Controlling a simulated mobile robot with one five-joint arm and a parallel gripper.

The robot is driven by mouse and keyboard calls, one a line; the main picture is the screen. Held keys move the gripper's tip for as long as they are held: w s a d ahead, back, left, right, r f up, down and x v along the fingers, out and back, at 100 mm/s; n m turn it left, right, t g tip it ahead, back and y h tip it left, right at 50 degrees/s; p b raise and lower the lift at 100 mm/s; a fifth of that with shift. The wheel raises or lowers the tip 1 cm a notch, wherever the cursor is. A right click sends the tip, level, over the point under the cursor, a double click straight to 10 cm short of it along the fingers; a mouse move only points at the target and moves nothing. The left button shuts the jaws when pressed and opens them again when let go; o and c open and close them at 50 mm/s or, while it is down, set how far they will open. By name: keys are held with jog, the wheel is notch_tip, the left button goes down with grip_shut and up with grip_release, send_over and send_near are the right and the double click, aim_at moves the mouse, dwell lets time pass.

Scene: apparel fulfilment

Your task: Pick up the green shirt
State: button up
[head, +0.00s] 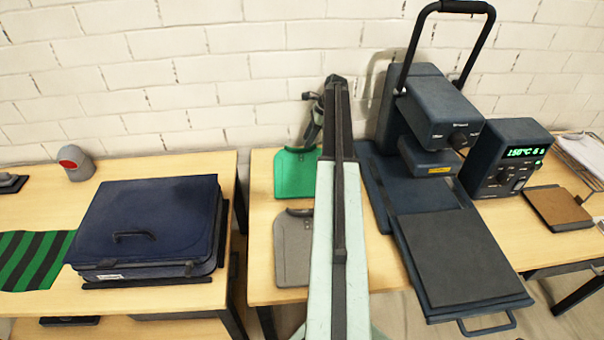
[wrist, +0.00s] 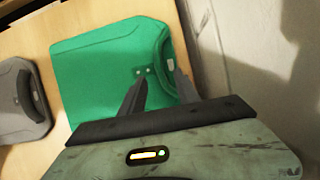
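The green shirt (head: 295,174) lies flat and folded on the middle table near the wall, partly hidden by my arm in the head view. In the wrist view the green shirt (wrist: 100,65) fills the upper middle, its collar toward the right. I cannot tell whether the fingers touch the cloth. In the head view the gripper (head: 318,110) is small and dark near the wall.
A grey shirt (head: 292,250) lies just in front of the green one. A dark heat press (head: 440,200) with its control box (head: 506,158) stands to the right. A dark blue case (head: 150,225) sits on the left table. The wall is close behind the green shirt.

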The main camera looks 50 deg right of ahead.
aim_at(303, 148)
jog(key=b+x, duration=0.3)
jog(key=x, duration=0.1)
jog(key=shift+w+a+f, duration=0.1)
jog(key=shift+a+f, duration=0.05)
jog(key=shift+f, duration=0.2)
jog(key=shift+r, duration=0.25)
grip_shut()
dwell(0.7)
